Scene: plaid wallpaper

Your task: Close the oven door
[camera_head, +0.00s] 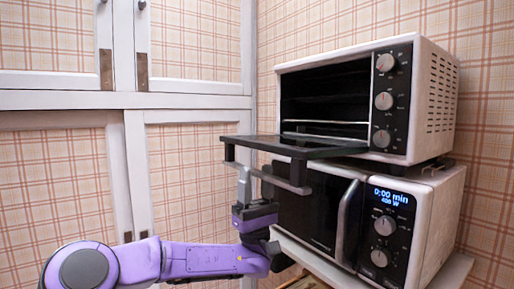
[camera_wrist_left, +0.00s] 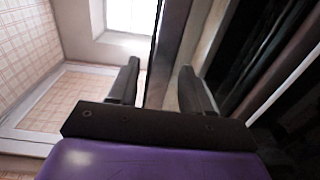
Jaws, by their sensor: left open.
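The white oven (camera_head: 437,95) stands on top of a microwave. Its dark door (camera_head: 290,145) is folded down and sticks out roughly level at the front, leaving the cavity (camera_head: 325,97) open. A bar handle (camera_head: 293,185) hangs along the door's front edge. My left gripper (camera_head: 256,180) points up from below at this handle. It is open, with one finger on the near side of the bar. In the left wrist view a long bar (camera_wrist_left: 167,55) runs between the two spread fingers (camera_wrist_left: 160,88); I cannot tell whether they touch it. My right gripper is out of view.
The microwave (camera_head: 447,215) sits directly under the oven, with its own door closed and a vertical handle (camera_head: 347,222). Both stand on a light shelf (camera_head: 455,270). A white-framed cabinet (camera_head: 190,101) with plaid panels fills the left side.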

